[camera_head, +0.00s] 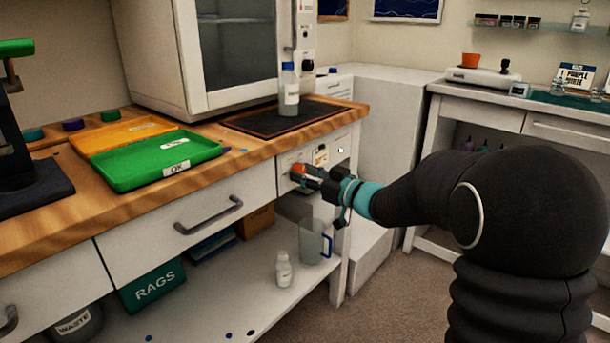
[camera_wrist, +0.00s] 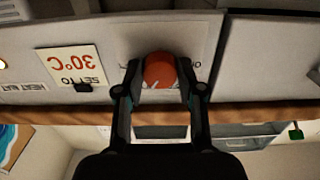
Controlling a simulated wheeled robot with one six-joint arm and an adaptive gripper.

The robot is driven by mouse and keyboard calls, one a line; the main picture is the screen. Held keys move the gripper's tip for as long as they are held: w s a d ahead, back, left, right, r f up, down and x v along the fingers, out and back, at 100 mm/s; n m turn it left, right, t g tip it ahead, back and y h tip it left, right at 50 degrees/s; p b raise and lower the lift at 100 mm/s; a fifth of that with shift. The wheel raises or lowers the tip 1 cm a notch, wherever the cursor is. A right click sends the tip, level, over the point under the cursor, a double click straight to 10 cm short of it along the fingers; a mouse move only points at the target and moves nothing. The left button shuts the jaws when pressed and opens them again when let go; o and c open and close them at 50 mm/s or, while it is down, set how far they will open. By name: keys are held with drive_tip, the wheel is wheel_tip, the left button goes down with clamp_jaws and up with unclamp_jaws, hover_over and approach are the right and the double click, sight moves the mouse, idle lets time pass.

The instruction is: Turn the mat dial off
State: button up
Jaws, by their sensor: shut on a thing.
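The mat dial is an orange-red round knob (camera_head: 298,171) on the white front panel under the wooden counter. My gripper (camera_head: 308,176) reaches it from the right and is shut on it. In the wrist view, which is upside down, the dial (camera_wrist: 160,70) sits between the two fingertips of my gripper (camera_wrist: 160,84). A card reading "SET TO 30°C" (camera_wrist: 72,66) and a "HEAT MAT" label (camera_wrist: 22,87) are beside it. The dial's scale is mostly hidden by the fingers. The dark heat mat (camera_head: 262,124) lies on the counter above, with a blue-capped bottle (camera_head: 289,90) on it.
A green tray (camera_head: 150,165) and an orange tray (camera_head: 105,138) lie on the counter to the left. A drawer handle (camera_head: 208,215) sticks out left of the dial. A clear jug (camera_head: 314,243) and a white bottle (camera_head: 283,269) stand on the shelf below.

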drive_tip(key=shift+n+b, duration=0.3)
drive_tip(key=shift+b, duration=0.05)
drive_tip(key=n+b, duration=1.2)
drive_tip(key=n, duration=0.2)
drive_tip(key=shift+w+d+n, duration=0.1)
drive_tip(key=shift+n, duration=0.2)
drive_tip(key=n, duration=0.2)
drive_tip(key=shift+r+n+b, duration=0.1)
drive_tip(key=shift+n+b, duration=0.2)
drive_tip(key=shift+n, duration=0.1)
drive_tip(key=n, duration=0.5)
drive_tip(key=shift+r+n, duration=0.1)
drive_tip(key=shift+n, duration=0.3)
drive_tip(key=o, duration=1.1)
